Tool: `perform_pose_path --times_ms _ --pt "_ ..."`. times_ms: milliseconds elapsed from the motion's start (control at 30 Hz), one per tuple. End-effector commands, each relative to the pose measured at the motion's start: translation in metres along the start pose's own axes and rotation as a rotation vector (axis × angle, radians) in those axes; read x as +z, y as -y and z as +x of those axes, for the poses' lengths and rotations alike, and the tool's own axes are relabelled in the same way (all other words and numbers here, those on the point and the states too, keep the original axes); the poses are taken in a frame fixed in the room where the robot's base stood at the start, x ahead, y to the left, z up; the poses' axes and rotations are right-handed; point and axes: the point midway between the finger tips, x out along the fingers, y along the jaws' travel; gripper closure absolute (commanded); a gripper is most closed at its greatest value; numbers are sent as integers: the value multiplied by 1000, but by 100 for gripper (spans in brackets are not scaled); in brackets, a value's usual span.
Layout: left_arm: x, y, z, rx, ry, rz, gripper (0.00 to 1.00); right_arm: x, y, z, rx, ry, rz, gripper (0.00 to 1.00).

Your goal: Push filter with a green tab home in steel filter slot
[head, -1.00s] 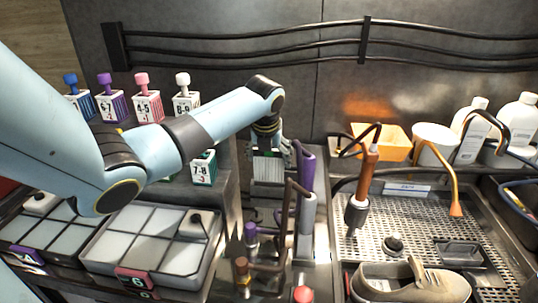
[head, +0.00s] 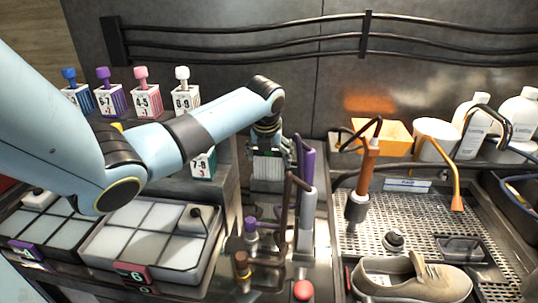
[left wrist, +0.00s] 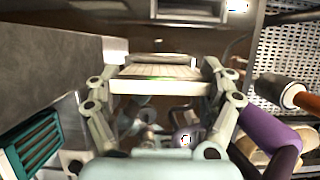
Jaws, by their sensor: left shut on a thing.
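My right gripper is not in view.
A teal-marked box (head: 203,163) is close left. Lidded trays (head: 150,240) lie front left. A perforated drain tray (head: 425,215) with a sneaker (head: 410,280) is at right.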

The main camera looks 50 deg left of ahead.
Motion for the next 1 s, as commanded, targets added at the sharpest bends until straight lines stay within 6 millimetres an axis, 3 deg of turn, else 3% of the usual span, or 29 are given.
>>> perform_pose_path --times_ms 1000 --pt "-10 0 24 0 0 0 46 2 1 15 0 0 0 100"
